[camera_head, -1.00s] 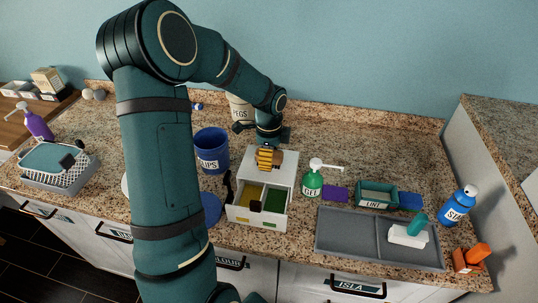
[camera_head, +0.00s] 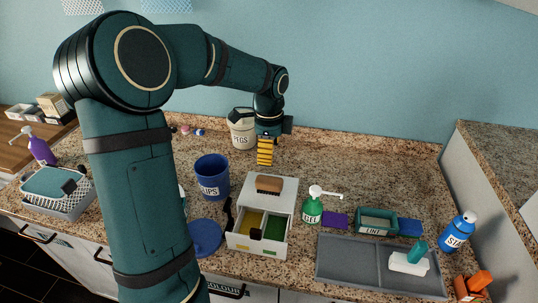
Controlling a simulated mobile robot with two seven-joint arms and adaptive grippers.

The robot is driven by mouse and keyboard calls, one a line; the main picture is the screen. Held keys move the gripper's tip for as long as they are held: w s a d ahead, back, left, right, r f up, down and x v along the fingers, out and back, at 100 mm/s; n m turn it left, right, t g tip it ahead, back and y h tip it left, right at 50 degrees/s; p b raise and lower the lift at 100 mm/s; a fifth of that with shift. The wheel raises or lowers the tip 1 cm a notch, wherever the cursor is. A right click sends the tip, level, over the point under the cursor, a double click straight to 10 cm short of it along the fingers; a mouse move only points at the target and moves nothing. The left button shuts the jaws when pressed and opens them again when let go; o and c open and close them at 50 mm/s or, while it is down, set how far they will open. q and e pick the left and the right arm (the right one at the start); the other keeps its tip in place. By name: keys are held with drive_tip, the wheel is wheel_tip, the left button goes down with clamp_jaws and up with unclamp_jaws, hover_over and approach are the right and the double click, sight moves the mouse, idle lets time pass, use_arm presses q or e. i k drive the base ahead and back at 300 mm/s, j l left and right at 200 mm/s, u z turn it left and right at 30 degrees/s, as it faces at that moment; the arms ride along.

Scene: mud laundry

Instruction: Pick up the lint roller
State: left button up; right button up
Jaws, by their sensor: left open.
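A white piece with a teal handle (camera_head: 418,248), which looks like the lint roller, lies in the right compartment of the grey tray (camera_head: 345,257) at the front right. My left gripper (camera_head: 265,162) is open, with its yellow-striped fingers pointing down. It hangs over the counter behind the white drawer box (camera_head: 282,210), far to the left of the roller. I see nothing between its fingers. My right gripper is not in view.
A wooden brush (camera_head: 269,184) lies on the drawer box, whose drawer is open. A green pump bottle (camera_head: 312,207), teal bin (camera_head: 377,222), blue cup (camera_head: 212,176), blue bottle (camera_head: 457,232) and orange object (camera_head: 473,286) stand around. The back right counter is clear.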

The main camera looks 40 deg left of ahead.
sight(412, 263)
drive_tip(key=k, duration=1)
